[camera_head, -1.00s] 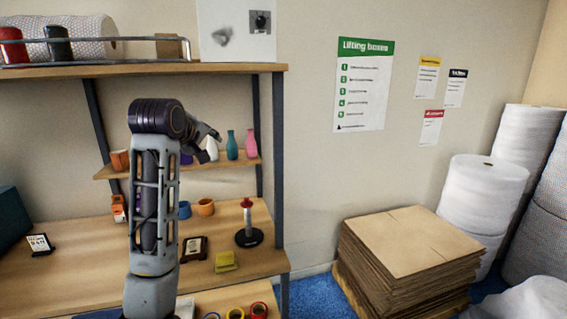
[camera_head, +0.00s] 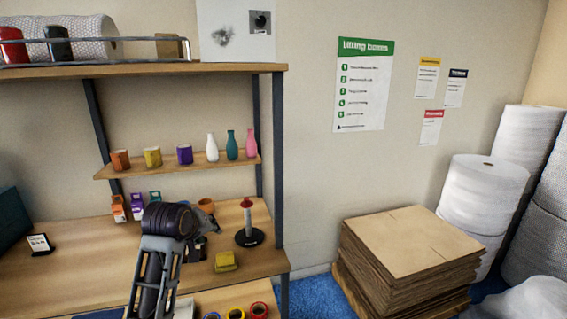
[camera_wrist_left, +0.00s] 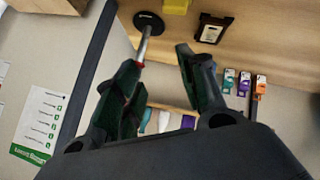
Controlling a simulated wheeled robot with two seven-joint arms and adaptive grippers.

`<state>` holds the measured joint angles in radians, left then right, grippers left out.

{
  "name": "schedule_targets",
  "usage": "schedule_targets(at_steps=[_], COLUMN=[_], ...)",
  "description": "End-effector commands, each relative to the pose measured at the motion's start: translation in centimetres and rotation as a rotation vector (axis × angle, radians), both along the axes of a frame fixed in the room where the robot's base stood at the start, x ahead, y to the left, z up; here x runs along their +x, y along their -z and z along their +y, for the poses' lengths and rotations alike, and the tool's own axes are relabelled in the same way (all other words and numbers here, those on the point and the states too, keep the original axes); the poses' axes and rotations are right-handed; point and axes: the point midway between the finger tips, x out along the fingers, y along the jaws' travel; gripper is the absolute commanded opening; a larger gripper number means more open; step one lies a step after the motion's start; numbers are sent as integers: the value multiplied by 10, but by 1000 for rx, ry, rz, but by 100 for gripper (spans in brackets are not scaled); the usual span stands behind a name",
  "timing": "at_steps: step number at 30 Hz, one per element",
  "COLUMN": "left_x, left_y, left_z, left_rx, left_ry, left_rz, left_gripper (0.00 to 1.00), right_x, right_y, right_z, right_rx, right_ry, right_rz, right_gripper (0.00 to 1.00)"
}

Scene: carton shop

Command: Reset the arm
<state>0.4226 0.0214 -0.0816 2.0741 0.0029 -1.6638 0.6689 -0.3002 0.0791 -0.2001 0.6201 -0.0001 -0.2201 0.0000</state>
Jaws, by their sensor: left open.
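My left gripper (camera_head: 196,246) is low over the desk in the head view, partly hidden behind my own arm. In the left wrist view the gripper (camera_wrist_left: 157,58) has its two dark fingers apart, with nothing held between them. A stand with a red top and black round base (camera_head: 248,236) is to the right of the gripper in the head view. In the left wrist view its base (camera_wrist_left: 148,22) shows beyond the fingers, its rod partly behind the left finger. My right gripper is in neither view.
A small shelf (camera_head: 105,172) holds cups and bottles above the desk (camera_head: 85,250). A yellow block (camera_head: 226,261), small boxes (camera_head: 118,209) and coloured tape rolls (camera_head: 259,311) are around the arm. A cardboard stack (camera_head: 405,240) stands right of the dark shelf post (camera_head: 279,150).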

Motion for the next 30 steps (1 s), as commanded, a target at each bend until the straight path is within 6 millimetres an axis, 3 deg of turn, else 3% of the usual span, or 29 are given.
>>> schedule_targets(at_steps=[3, 12, 30], left_x=[-15, -54, -150], left_y=[28, 88, 185], left_z=[1, 2, 3], left_rx=[35, 119, 261], left_ry=[29, 111, 301], left_rz=[36, 115, 270], left_gripper=[40, 40, 40], right_x=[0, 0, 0], right_y=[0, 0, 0], right_z=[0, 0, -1], right_rx=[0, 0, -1], right_ry=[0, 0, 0], right_rz=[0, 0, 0], right_gripper=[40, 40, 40])
